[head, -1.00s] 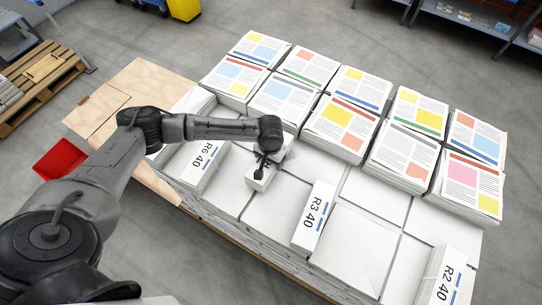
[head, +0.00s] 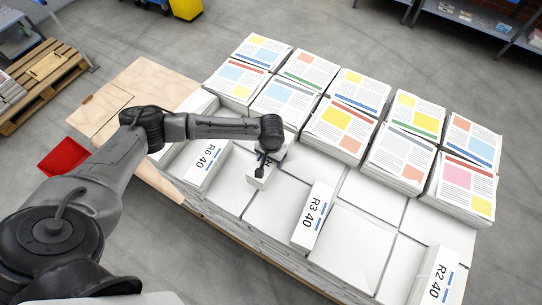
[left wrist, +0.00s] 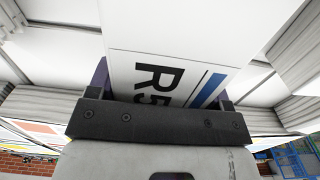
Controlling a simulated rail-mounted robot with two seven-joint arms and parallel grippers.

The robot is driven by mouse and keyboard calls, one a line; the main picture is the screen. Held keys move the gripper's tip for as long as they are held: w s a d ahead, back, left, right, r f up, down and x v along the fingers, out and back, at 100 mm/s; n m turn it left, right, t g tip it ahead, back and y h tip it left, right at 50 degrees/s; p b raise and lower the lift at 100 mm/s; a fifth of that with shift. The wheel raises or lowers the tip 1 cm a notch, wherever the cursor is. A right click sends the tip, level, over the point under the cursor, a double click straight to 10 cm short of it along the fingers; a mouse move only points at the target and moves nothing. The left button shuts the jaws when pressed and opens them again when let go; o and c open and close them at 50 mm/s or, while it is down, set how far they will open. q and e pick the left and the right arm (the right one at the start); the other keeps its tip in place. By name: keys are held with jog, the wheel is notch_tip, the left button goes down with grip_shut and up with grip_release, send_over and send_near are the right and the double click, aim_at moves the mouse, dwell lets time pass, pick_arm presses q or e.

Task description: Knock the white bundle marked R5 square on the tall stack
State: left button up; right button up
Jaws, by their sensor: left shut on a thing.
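The white bundle marked R5 (left wrist: 165,75) fills the middle of the left wrist view, its label and a blue bar facing the camera. My left gripper (left wrist: 160,100) is shut on it, with a finger on each side. In the head view the bundle (head: 257,183) shows as a small white end under my left gripper (head: 264,162), which covers most of it. It is over the tall stack (head: 222,208), among flat white bundles. I cannot tell whether its underside touches the stack. My right gripper is not in view.
White bundles marked R6 (head: 206,163), R3 (head: 312,215) and R2 (head: 440,285) lie on the stack's near side. Printed newspaper bundles (head: 345,130) stand higher along the far side. A plywood board (head: 110,100) and a red bin (head: 65,155) are at left.

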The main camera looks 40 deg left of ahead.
pick_arm(q)
jog(key=shift+w+r+p, duration=0.1)
jog(key=shift+r+p, duration=0.9)
jog(key=shift+r, duration=0.15)
jog(key=shift+r+p, duration=0.45)
jog(key=shift+r, duration=0.3)
